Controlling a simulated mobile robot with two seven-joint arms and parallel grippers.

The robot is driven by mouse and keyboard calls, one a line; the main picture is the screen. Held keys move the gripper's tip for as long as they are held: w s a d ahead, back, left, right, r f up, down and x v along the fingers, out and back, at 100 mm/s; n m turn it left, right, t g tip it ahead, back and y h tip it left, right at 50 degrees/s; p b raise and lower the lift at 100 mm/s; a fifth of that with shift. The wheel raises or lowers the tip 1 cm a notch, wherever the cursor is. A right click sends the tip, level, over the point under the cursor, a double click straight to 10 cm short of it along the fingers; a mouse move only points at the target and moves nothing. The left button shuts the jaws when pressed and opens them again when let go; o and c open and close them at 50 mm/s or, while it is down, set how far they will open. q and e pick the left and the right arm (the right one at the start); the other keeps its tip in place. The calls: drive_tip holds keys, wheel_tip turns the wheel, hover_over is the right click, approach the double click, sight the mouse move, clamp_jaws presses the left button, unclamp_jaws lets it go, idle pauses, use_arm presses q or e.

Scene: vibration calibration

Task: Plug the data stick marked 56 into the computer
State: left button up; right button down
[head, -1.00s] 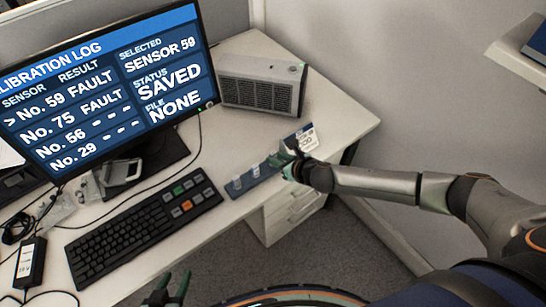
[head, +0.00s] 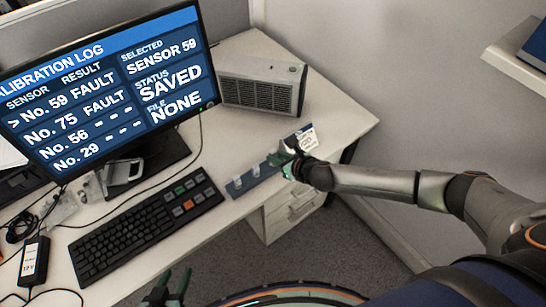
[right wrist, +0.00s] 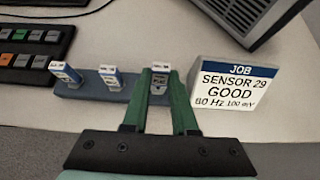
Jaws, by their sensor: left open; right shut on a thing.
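My right gripper (head: 290,161) is shut on a data stick (right wrist: 160,76) at the right end of a blue-grey holder (right wrist: 90,90). Two more sticks, a middle one (right wrist: 110,77) and a left one (right wrist: 65,72), stand in the holder. The grey computer (head: 258,92) stands behind the holder on the desk; its vented front faces me. My left gripper (head: 165,288) is open and empty at the bottom of the head view.
A job card (right wrist: 236,88) reading SENSOR 29 GOOD stands right of the holder. A keyboard (head: 140,225) lies to the left. The monitor (head: 105,90) shows sensor 59 selected, status SAVED, file NONE. Desk between holder and computer is clear.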

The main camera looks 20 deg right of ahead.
drive_tip(key=shift+r+p, duration=0.35)
drive_tip(key=shift+r, duration=1.4)
